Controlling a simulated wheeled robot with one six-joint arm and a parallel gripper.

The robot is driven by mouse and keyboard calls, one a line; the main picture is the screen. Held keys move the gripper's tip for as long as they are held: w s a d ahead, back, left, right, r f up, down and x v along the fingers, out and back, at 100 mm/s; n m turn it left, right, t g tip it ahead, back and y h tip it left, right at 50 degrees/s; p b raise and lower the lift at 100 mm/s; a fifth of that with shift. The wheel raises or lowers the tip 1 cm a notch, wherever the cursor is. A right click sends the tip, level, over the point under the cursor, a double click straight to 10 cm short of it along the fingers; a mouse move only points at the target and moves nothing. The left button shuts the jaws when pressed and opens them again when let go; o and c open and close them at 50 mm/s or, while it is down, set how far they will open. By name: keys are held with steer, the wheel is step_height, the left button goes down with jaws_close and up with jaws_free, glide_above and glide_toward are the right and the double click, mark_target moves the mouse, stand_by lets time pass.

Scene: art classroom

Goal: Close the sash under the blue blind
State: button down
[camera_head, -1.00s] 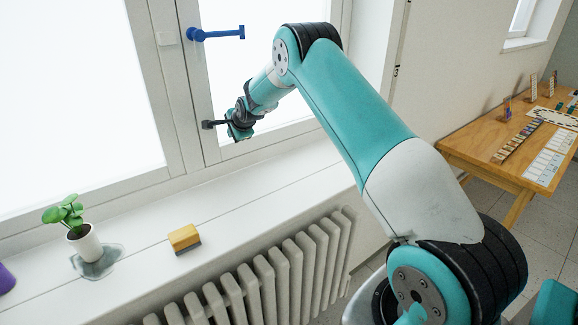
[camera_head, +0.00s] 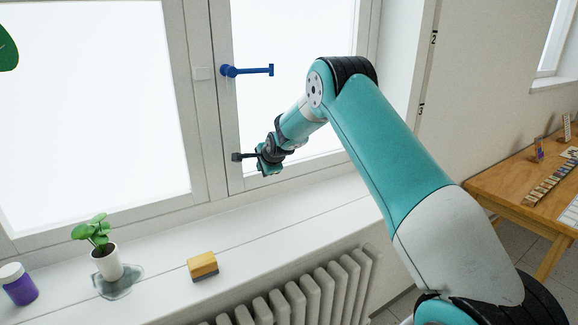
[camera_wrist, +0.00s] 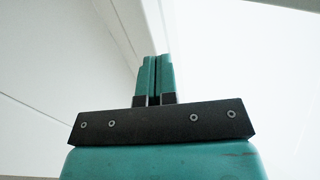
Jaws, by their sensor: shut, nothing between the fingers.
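The sash (camera_head: 222,120) is the right-hand white-framed window panel with a bright pane. A blue handle (camera_head: 248,71) on its left stile lies level, pointing right. I cannot tell whether the sash stands slightly ajar. No blue blind shows in either view. My gripper (camera_head: 268,170) is at the sash's lower left, just above the bottom rail; contact is not clear. In the wrist view my gripper (camera_wrist: 158,75) has its teal fingers together and empty, with a white frame edge behind them and the bright pane to the right.
On the white sill (camera_head: 240,240) stand a potted plant (camera_head: 106,262) on a grey-blue patch (camera_head: 122,285), a yellow block (camera_head: 202,265) and a purple jar (camera_head: 20,288). A radiator (camera_head: 320,295) is below. A wooden table (camera_head: 500,190) stands at the right.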

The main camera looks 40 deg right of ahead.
steer(key=b+v, duration=0.4)
steer(key=v, duration=0.7)
steer(key=s+a+r+n+g+y, duration=0.2)
steer(key=s+a+n, duration=0.4)
steer(key=s+a, duration=0.3)
steer(key=s+a+r+n+g+y, duration=0.2)
steer(key=s+a+n, duration=0.4)
steer(key=s+a, duration=0.3)
steer(key=s+a+n+g, duration=0.1)
steer(key=s+a+n, duration=0.2)
steer(key=s, duration=0.5)
steer(key=s+a+n+g, duration=0.2)
steer(key=s+a+n, duration=0.1)
steer(key=s+n, duration=0.3)
steer(key=s+a+f+n+g+y, duration=0.1)
steer(key=s+n, duration=0.4)
steer(key=s, duration=0.5)
steer(key=shift+a+g, duration=0.7)
steer(key=shift+a, duration=0.2)
steer(key=c, duration=1.8)
jaws_free()
steer(key=shift+s, duration=0.1)
steer(key=shift+c, duration=0.2)
